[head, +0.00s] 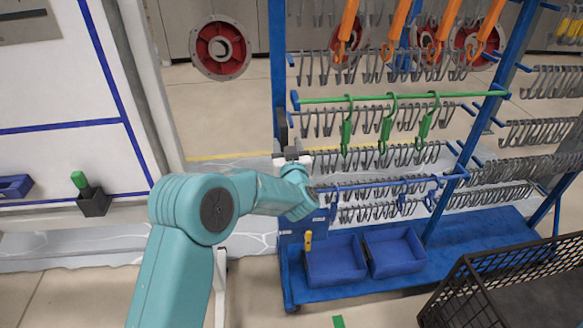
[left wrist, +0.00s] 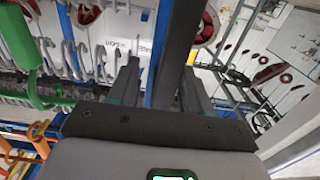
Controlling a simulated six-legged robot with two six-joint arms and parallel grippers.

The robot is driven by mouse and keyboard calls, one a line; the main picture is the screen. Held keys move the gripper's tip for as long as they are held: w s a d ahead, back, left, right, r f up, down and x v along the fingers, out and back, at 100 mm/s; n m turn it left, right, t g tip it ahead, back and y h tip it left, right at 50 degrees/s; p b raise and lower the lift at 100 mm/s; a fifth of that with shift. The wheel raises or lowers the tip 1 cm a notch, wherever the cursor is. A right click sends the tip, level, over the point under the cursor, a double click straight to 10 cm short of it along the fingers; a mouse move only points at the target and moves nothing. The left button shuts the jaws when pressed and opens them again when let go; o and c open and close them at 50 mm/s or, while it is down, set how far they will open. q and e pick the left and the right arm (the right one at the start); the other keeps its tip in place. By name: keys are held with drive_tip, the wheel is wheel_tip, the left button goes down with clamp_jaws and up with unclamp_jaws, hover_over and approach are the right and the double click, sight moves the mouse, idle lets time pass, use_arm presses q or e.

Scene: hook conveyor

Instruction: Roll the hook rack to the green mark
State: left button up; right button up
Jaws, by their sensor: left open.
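The hook rack (head: 278,60) is a blue frame with rows of grey hooks, green and orange hooks, and a blue base on small casters. My left gripper (head: 292,158) is open at the rack's left upright, beside a dark bar. In the left wrist view its fingers (left wrist: 162,88) stand on either side of a dark upright bar (left wrist: 178,45); I cannot tell whether they touch it. A small green patch (head: 338,321), perhaps the green mark, lies on the floor in front of the rack, cut by the picture's lower edge. My right gripper is not in view.
Two blue bins (head: 335,262) sit on the rack's base. A black crate (head: 470,295) stands close at the lower right. A white panel (head: 60,90) with blue lines stands at the left, with a small black holder (head: 93,202). Bare floor shows in front of the rack.

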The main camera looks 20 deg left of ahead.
use_arm(q)
drive_tip(key=b+v, duration=0.1)
drive_tip(key=v, duration=1.2)
drive_tip(key=shift+s+d, duration=0.2)
drive_tip(key=shift+s, duration=0.1)
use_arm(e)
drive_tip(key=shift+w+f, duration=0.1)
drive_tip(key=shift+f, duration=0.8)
